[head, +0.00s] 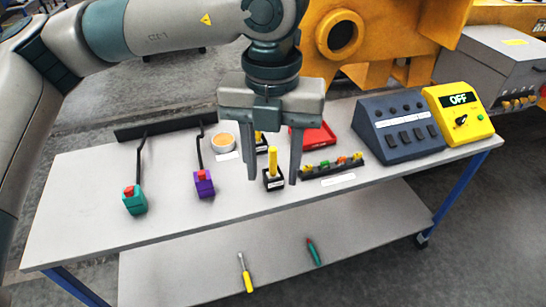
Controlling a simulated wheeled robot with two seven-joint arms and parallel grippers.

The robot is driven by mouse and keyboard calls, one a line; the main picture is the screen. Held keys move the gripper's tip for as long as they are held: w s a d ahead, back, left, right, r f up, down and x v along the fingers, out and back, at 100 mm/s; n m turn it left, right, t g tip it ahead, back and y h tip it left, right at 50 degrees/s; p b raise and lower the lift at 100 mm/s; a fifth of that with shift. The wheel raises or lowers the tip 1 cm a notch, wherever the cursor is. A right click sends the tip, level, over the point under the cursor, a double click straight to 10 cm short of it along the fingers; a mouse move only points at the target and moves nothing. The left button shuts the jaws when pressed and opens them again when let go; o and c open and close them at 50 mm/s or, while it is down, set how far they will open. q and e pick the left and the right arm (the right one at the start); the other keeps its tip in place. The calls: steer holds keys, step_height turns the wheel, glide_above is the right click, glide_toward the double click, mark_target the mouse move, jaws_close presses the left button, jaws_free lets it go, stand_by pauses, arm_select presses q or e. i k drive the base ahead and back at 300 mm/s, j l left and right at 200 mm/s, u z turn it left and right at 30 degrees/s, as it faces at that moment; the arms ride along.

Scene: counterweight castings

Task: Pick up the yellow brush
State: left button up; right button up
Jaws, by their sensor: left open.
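A yellow upright piece (273,160), which looks like the yellow brush, stands in a small black block with a white label (274,181) on the table. My left gripper (273,180) points down over it and is open. Its two fingers show on either side of the yellow piece, apart from it in the picture. I cannot tell the exact depth between them. A second black block with a yellow top (260,138) stands just behind, partly hidden by the left finger. My right gripper is not in view.
On the table (90,190) stand a teal block (135,203), a purple block (203,187), a round orange-topped dish (224,141), a red tray (318,136), a dark rack (334,171) and a dark control box (400,127). A yellow OFF box (460,115) is at right.

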mark_target(273, 173)
steer(key=i, duration=0.9)
